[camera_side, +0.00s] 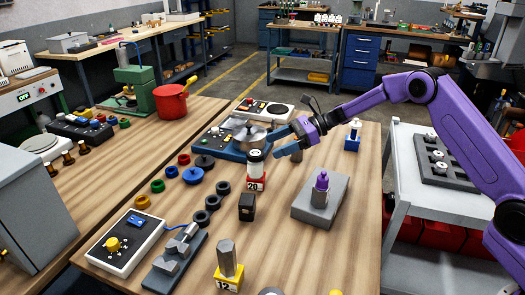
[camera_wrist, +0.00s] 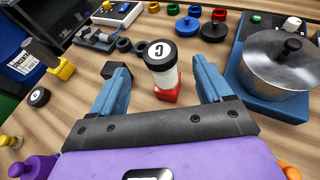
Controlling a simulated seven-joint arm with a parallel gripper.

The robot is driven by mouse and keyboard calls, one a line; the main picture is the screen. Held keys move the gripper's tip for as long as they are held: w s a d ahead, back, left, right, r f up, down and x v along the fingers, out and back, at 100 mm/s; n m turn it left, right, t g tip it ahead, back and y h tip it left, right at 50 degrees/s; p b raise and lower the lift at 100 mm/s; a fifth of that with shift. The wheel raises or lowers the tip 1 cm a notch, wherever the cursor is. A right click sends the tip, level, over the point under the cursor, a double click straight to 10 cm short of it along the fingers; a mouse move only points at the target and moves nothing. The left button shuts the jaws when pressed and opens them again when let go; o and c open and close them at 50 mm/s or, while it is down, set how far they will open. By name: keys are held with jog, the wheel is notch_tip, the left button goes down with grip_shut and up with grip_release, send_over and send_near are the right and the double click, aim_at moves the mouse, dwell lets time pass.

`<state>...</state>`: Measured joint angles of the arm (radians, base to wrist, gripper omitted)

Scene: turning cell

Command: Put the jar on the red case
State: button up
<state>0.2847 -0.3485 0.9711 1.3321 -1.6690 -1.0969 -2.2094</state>
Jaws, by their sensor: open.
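The jar (camera_side: 255,166) is a white cylinder with a black lid. It stands upright on a small red case (camera_side: 256,185) marked with a number, near the middle of the table. In the wrist view the jar (camera_wrist: 163,70) shows its round lid label, and the red case (camera_wrist: 168,95) shows beneath it. My gripper (camera_side: 273,144) is open and empty, just to the right of the jar's top in the side view. In the wrist view its blue fingers (camera_wrist: 162,84) lie on either side of the jar, with no visible contact.
A steel pot (camera_wrist: 283,62) on a blue hot plate (camera_side: 226,147) stands close behind. A black block (camera_side: 247,207) is in front of the red case. A grey block with a purple-topped part (camera_side: 320,190) is to the right. Several rings and knobs lie to the left.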

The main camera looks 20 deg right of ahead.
jog(key=shift+v, duration=1.45)
jog(key=s+a+r+m+t+h, duration=0.2)
jog(key=a+r+m+t, duration=0.2)
jog(key=a+r+m, duration=0.45)
jog(key=s+d+m+t+h, duration=0.2)
jog(key=s+m+h, duration=0.2)
jog(key=s+m, duration=0.5)
jog(key=s+d+f+m+g+h, duration=0.1)
jog(key=s+d+m, duration=0.4)
jog(key=s, duration=0.7)
jog(key=s+d+f+m+g+h, duration=0.2)
jog(key=s+d+m+g, duration=0.3)
jog(key=s+m, duration=0.4)
jog(key=s+d+f+m+g+h, duration=0.2)
jog(key=s+d+m, duration=0.3)
jog(key=s, duration=1)
jog(key=shift+s+d+f+m+g+h, duration=0.25)
jog(key=shift+d+m+g+h, duration=0.2)
jog(key=shift+m+h, duration=0.5)
